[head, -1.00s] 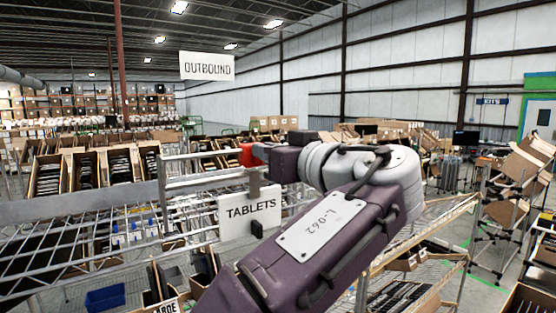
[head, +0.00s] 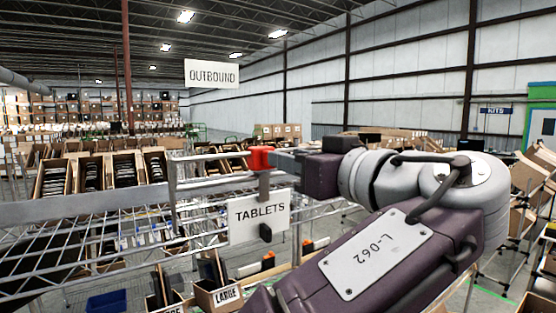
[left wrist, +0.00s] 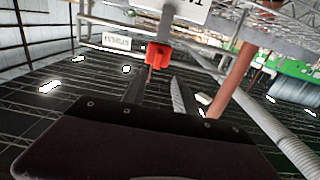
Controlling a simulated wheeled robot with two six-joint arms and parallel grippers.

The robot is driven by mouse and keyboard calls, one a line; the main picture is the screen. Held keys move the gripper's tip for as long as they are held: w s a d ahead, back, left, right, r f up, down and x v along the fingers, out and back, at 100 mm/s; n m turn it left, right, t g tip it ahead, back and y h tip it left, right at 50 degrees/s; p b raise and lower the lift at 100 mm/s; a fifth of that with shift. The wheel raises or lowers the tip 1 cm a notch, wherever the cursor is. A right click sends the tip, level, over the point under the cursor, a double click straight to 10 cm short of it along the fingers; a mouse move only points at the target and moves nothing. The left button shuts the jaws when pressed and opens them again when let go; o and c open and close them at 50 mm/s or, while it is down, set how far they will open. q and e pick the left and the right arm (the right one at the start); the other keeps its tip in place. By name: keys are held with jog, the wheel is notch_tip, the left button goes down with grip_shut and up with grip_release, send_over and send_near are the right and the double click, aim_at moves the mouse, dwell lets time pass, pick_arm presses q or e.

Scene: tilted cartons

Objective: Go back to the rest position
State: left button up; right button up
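My left gripper (head: 280,159) points left at the end of my purple and grey arm in the head view. Just beyond its fingertips is a red clip (head: 261,158) at the shelf rail, above the white TABLETS sign (head: 260,215). In the left wrist view the two fingers (left wrist: 161,78) stand apart with an empty gap, and the red clip (left wrist: 157,54) shows beyond the tips. Whether the tips touch the clip is hard to tell. My right gripper is in neither view.
The wire shelf (head: 70,210) runs close by on the left, with tilted cartons (head: 90,174) of dark items behind it. A carton labelled LARGE (head: 218,296) and a blue bin (head: 107,302) lie below. The OUTBOUND sign (head: 211,74) hangs far back.

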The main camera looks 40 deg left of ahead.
pick_arm(q)
jog(key=shift+v, duration=1.15)
